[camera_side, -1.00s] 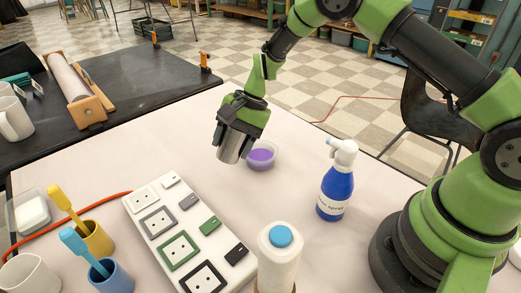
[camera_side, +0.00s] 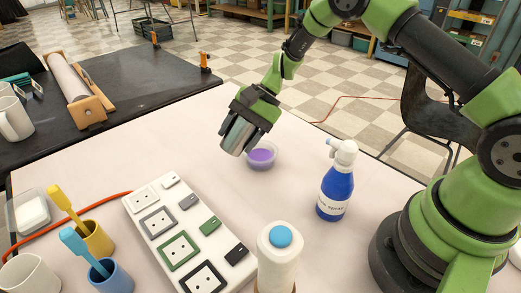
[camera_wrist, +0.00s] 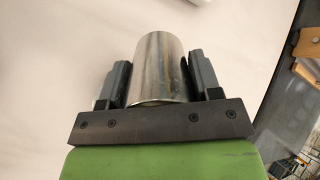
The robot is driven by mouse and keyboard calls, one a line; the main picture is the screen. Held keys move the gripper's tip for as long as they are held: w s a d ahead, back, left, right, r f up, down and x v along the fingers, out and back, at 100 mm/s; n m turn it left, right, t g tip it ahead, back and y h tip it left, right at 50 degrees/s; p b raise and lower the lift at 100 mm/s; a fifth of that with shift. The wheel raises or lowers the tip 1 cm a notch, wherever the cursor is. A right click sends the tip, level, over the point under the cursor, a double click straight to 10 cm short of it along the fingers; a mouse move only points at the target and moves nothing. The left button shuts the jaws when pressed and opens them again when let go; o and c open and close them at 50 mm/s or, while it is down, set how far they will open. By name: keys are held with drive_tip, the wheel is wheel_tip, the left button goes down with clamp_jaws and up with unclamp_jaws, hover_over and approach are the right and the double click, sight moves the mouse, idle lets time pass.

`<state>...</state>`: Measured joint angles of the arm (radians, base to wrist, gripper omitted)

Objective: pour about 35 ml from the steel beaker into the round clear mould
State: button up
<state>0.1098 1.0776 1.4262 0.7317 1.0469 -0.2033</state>
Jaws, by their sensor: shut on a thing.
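The steel beaker (camera_side: 237,136) is held by my gripper (camera_side: 248,117) just left of and above the round clear mould (camera_side: 275,158). The beaker is tilted, more than a second ago. The mould stands on the table with purple liquid (camera_side: 262,155) in it. No stream between beaker and mould can be made out. In the wrist view the beaker (camera_wrist: 160,70) sits between the two jaws of my gripper (camera_wrist: 160,75), which are shut on it. The wrist view does not show the beaker's contents or the mould.
A blue spray bottle (camera_side: 335,190) stands right of the mould. A white board with square inserts (camera_side: 165,195) lies at the front left. A white bottle with a blue cap (camera_side: 278,262) stands at the front. The table between mould and front bottle is clear.

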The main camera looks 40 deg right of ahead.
drive_tip(key=shift+d+f+t+y, duration=0.15)
drive_tip(key=shift+t+y, duration=0.15)
drive_tip(key=shift+y, duration=1)
drive_tip(key=shift+f, duration=0.1)
drive_tip(key=shift+s+a+y, duration=0.25)
drive_tip(key=shift+s+y, duration=0.05)
drive_tip(key=shift+s+a+f+y, duration=0.15)
drive_tip(key=shift+s+f+y, duration=0.2)
drive_tip(key=shift+y, duration=0.15)
drive_tip(key=shift+s+r+y, duration=0.15)
drive_tip(key=shift+r+y, duration=0.25)
drive_tip(key=shift+y, duration=0.4)
drive_tip(key=shift+s+a+f+h, duration=0.1)
drive_tip(key=shift+f+h, duration=0.1)
drive_tip(key=shift+h, duration=0.8)
drive_tip(key=shift+s+r+h, duration=0.1)
drive_tip(key=shift+h, duration=0.3)
